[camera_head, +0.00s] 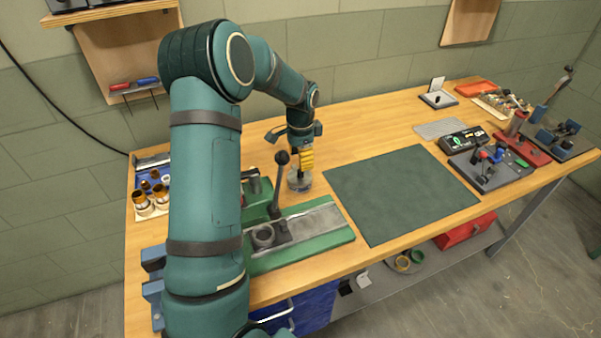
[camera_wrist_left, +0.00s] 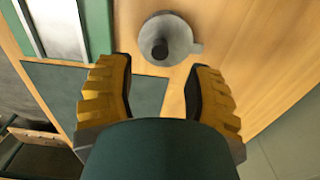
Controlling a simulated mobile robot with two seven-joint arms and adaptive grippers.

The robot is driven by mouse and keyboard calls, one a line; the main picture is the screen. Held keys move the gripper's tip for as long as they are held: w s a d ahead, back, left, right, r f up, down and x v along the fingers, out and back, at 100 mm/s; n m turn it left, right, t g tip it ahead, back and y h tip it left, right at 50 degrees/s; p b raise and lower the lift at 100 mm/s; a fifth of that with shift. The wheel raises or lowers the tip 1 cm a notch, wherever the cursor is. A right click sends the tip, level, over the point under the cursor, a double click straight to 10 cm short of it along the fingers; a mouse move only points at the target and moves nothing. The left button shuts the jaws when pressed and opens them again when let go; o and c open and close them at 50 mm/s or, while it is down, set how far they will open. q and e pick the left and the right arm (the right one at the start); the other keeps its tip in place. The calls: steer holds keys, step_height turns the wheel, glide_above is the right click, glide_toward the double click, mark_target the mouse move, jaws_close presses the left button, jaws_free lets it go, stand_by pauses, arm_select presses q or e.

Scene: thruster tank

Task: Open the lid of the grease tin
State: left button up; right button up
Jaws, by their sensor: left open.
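The grease tin (camera_head: 299,182) is a small grey round tin standing on the wooden bench beside the green press. In the left wrist view its round grey lid (camera_wrist_left: 178,31) shows from above, with a dark knob (camera_wrist_left: 160,49) and a small tab at one edge. The lid appears to be on the tin. My left gripper (camera_head: 305,164) has yellow ridged fingers and is right above the tin, pointing down. In the wrist view the open left gripper (camera_wrist_left: 161,72) has nothing between its fingers, and the lid lies just beyond the fingertips. My right gripper is not in view.
A green arbor press (camera_head: 325,235) with an upright lever (camera_head: 278,180) stands close beside the tin. A dark green mat (camera_head: 400,192) lies to the right, clear of objects. Brass bushings (camera_head: 150,197) sit at the left; fixtures (camera_head: 490,165) crowd the right end.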

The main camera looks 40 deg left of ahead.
mark_target(300, 171)
arm_select(q)
step_height(300, 171, down, 6)
steer(key=shift+r, duration=0.15)
steer(key=shift+o, duration=0.3)
jaws_close()
